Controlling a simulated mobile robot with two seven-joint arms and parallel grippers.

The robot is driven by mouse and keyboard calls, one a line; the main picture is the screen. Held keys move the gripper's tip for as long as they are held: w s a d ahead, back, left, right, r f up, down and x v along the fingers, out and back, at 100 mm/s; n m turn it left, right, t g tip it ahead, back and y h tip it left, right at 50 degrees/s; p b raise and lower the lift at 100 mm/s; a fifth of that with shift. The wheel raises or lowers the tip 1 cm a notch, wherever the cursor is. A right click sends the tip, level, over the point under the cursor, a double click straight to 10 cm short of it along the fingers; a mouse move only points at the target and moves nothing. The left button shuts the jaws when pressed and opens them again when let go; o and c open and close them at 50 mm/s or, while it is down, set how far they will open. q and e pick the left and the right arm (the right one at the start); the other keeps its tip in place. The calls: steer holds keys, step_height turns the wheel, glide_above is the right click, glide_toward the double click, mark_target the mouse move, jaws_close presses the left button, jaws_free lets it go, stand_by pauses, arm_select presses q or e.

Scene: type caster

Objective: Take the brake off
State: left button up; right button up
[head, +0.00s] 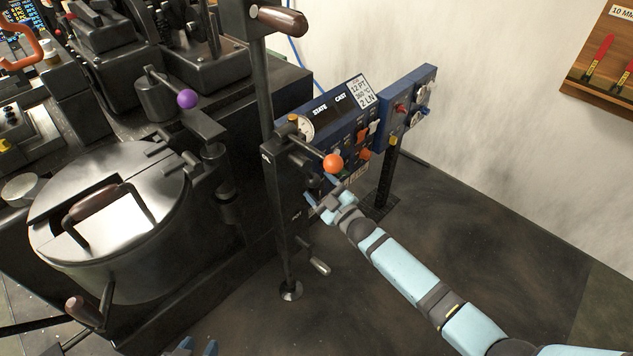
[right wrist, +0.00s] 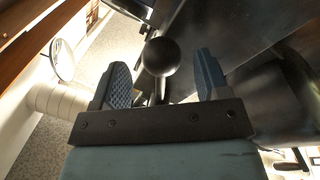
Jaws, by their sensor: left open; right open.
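A lever with an orange ball knob (head: 333,163) sticks out from a dark upright post (head: 280,190) in the head view. Small white lettering shows on the post; which lever is the brake is not clear. My right gripper (head: 322,197) is open just below the orange knob. In the right wrist view a dark round knob (right wrist: 161,57) shows between the open fingers of the right gripper (right wrist: 158,78), with gaps on both sides. I cannot tell whether it is the orange one. My left gripper (head: 191,346) shows only its blue tips at the bottom edge, open.
A control panel (head: 345,110) with switches stands behind the lever. A round lidded pot (head: 115,225) and a purple-knobbed lever (head: 187,98) are at left. A brown-handled lever (head: 283,20) tops the post. The floor (head: 500,240) at right is clear.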

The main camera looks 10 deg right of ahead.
steer(key=v, duration=1.1)
steer(key=shift+s+d+p, duration=0.25)
steer(key=shift+p, duration=0.1)
